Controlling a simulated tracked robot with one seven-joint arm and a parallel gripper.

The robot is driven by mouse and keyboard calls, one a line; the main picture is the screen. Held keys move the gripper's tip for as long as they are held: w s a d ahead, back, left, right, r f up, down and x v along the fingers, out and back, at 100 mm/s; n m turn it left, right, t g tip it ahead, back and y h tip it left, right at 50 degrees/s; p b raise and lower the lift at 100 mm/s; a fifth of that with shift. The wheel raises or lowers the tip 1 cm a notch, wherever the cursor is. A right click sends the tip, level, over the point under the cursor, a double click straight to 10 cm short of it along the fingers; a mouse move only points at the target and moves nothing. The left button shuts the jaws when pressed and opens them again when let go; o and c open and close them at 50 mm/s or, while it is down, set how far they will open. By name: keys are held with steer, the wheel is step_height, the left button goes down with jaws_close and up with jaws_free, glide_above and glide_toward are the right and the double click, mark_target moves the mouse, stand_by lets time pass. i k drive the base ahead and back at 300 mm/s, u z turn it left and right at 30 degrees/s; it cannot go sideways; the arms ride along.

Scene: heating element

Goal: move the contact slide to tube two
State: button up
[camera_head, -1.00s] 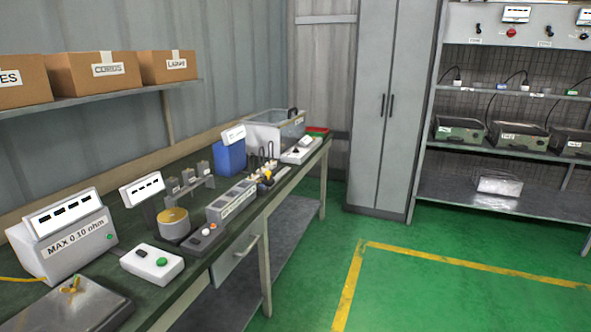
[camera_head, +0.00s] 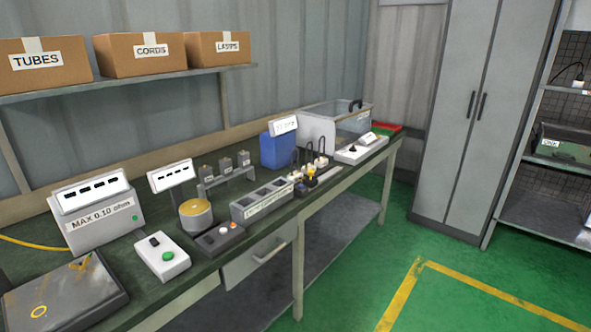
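I cannot single out the contact slide for certain at this size. Three small grey blocks stand on a raised grey rack (camera_head: 226,176) at the back of the workbench; I cannot tell if they are the tubes. In front of it is a long grey box with a label (camera_head: 262,204) and several compartments. Right of that, a cluster of small pieces with white and yellow tops and dark upright leads (camera_head: 312,172) stands on the bench. My gripper is not in view.
The bench (camera_head: 210,262) also holds a "MAX 0.10 ohm" meter (camera_head: 97,216), a green-button box (camera_head: 162,257), a brass-coloured cylinder (camera_head: 195,215), a blue container (camera_head: 279,151) and a clear-sided tank (camera_head: 335,125). Boxes (camera_head: 145,55) line the shelf above. Green floor (camera_head: 350,290) right of the bench is clear.

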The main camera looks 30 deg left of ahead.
mark_target(309, 182)
steer(key=u, duration=0.35)
steer(key=i, duration=0.8)
steer(key=u, duration=0.85)
steer(key=i, duration=0.4)
steer(key=u, duration=0.3)
steer(key=k, duration=0.9)
steer(key=u, duration=0.2)
steer(key=i, duration=0.9)
steer(key=z, duration=0.1)
